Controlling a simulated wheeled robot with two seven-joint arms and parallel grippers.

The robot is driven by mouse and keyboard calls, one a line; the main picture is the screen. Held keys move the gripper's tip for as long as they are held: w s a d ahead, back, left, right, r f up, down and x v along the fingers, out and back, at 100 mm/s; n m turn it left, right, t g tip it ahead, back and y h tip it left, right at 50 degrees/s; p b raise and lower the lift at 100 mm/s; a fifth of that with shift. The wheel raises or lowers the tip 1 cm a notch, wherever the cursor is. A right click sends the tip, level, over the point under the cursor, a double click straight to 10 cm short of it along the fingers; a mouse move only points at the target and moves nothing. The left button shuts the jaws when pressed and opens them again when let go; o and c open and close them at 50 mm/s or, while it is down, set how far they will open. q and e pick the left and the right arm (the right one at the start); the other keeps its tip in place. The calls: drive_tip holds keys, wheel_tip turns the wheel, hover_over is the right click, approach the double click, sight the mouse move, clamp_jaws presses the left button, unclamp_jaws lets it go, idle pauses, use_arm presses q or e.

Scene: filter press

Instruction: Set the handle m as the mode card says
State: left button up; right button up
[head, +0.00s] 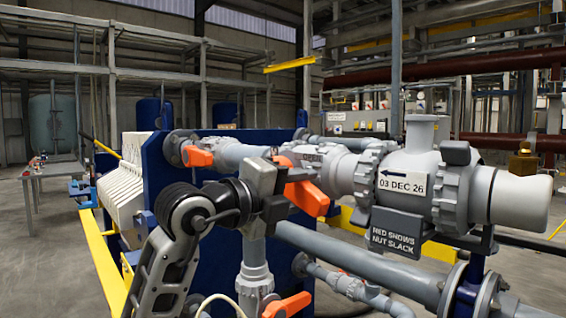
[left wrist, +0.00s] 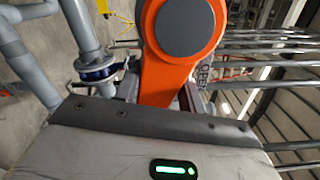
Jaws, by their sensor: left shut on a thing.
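My left gripper (head: 284,182) is at the pipework in the middle of the head view, shut on an orange valve handle (head: 309,199). My right gripper is not in view.
Other orange handles sit at the upper left (head: 198,157) and low (head: 288,305). A large grey filter body (head: 408,180) with a "03 DEC 26" label and a dark "RED SHOWS NUT SLACK" plate (head: 395,232) stands close right. Blue press frame (head: 210,245) is behind.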

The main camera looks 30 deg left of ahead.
use_arm(q)
wheel_tip(320, 180, up, 3)
drive_tip(key=n+p, duration=0.3)
drive_tip(key=shift+s, duration=0.15)
drive_tip(key=shift+r+n+p, duration=0.15)
drive_tip(key=shift+n+p, duration=0.35)
drive_tip(key=shift+n, duration=0.1)
drive_tip(key=o, duration=1.1)
drive_tip(key=shift+o, duration=0.2)
drive_tip(key=shift+f, duration=0.3)
